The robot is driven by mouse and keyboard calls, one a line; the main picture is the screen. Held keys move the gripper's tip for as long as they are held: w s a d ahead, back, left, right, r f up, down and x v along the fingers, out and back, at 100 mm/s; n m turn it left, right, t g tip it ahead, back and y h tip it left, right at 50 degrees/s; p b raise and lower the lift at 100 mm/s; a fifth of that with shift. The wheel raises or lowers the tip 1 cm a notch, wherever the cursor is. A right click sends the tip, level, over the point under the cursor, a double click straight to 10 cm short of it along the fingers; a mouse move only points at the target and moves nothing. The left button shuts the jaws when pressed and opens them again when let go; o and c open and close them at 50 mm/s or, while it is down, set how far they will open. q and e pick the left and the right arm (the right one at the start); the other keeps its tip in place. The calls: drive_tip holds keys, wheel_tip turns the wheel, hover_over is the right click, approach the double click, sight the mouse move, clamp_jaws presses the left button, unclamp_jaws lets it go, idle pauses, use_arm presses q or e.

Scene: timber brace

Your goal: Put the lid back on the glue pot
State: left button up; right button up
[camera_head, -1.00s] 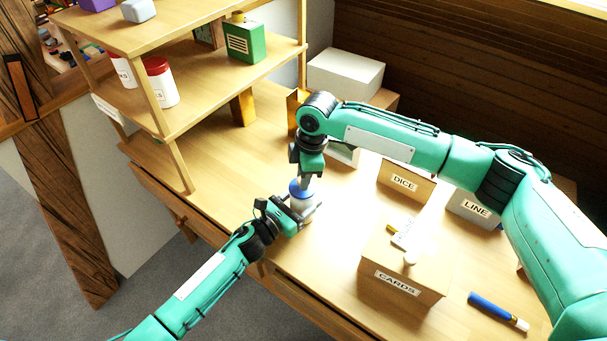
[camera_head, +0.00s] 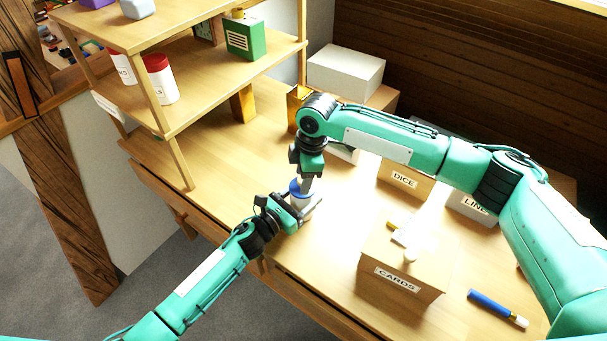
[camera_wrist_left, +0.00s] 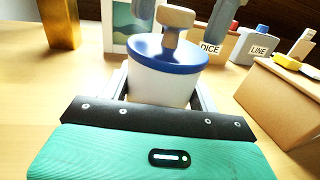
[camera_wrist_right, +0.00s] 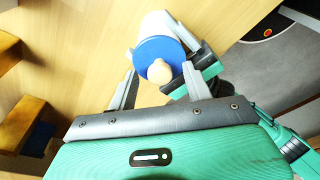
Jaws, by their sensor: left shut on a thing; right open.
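The glue pot is a white round tub (camera_wrist_left: 160,88) held between the fingers of my left gripper (camera_head: 304,207) just over the bench. It also shows in the right wrist view (camera_wrist_right: 155,26). The blue lid (camera_wrist_left: 150,54) with its wooden knob (camera_wrist_left: 174,20) lies on top of the pot and looks about level. Whether it is fully seated I cannot tell. My right gripper (camera_wrist_right: 158,85) is open above the lid, pointing down, with its fingertips apart on either side of the knob. In the head view the right gripper and wrist partly hide the lid (camera_head: 301,188).
A CARDS box (camera_head: 400,277) stands right of the pot, with small items on top. A DICE box (camera_head: 405,181) and a LINE box (camera_head: 473,207) stand behind. A blue marker (camera_head: 497,308) lies at front right. The wooden shelf (camera_head: 185,115) stands at left.

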wheel_tip(320, 180, up, 12)
drive_tip(key=d, duration=0.1)
drive_tip(key=shift+w+d, duration=0.15)
drive_tip(key=shift+d, duration=0.25)
drive_tip(key=shift+f, duration=0.1)
use_arm(q)
drive_tip(key=o, duration=1.5)
drive_tip(key=b+v, duration=0.3)
drive_tip(key=v, duration=0.9)
drive_tip(key=shift+s+a+f, duration=0.1)
drive_tip(key=shift+s+a, duration=0.55)
use_arm(e)
drive_tip(key=shift+f, duration=1.6)
